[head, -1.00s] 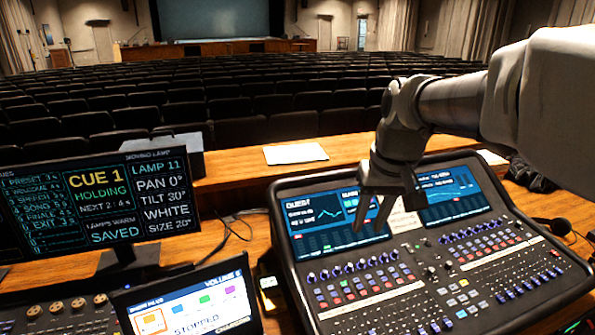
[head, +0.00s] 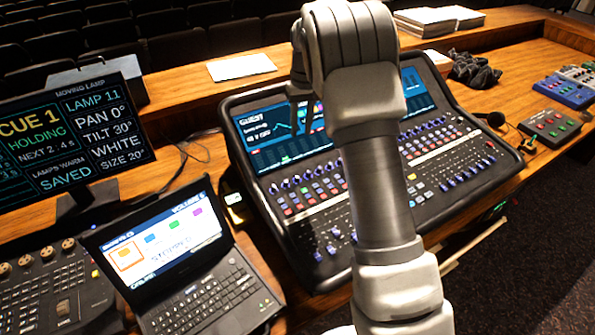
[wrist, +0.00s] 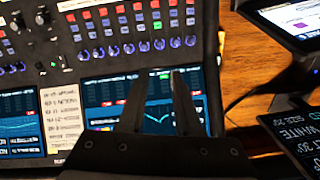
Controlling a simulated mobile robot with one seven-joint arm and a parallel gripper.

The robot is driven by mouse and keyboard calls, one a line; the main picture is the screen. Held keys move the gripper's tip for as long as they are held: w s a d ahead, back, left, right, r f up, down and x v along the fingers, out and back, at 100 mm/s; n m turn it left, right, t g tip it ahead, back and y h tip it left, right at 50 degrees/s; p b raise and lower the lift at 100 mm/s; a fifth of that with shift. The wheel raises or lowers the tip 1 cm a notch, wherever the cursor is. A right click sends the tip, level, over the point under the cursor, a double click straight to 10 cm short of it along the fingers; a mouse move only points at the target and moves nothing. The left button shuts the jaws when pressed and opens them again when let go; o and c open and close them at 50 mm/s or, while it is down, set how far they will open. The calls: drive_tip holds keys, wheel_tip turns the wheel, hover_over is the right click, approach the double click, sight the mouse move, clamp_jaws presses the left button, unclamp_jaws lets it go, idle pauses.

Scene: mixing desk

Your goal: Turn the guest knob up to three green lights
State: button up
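The mixing desk (head: 262,205) stands on the wooden table, with a left screen headed GUEST (head: 262,130). A row of blue knobs (head: 300,180) runs below that screen, above rows of red, grey and green buttons. In the wrist view, the knob row (wrist: 140,48) lies just beyond my fingertips and the screen (wrist: 100,92) lies under them. I cannot tell which knob is the guest knob. My gripper (wrist: 159,76) is open and empty, over the left screen. In the head view my gripper (head: 298,95) is small and partly hidden by my arm, which also covers the desk's middle.
A laptop (head: 190,260) and a cue monitor (head: 75,135) stand left of the desk. Paper (head: 241,67) lies behind it. A microphone (head: 495,119) and small coloured boxes (head: 563,90) are at the right.

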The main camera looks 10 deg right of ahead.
sight(297, 176)
drive_tip(key=f, duration=0.5)
drive_tip(key=f+p, duration=0.1)
drive_tip(key=f, duration=0.5)
drive_tip(key=a+f, duration=0.1)
drive_tip(key=f, duration=0.4)
drive_tip(key=shift+s+f+p, duration=0.1)
drive_tip(key=shift+f+p, duration=0.2)
drive_tip(key=shift+f, duration=0.05)
clamp_jaws()
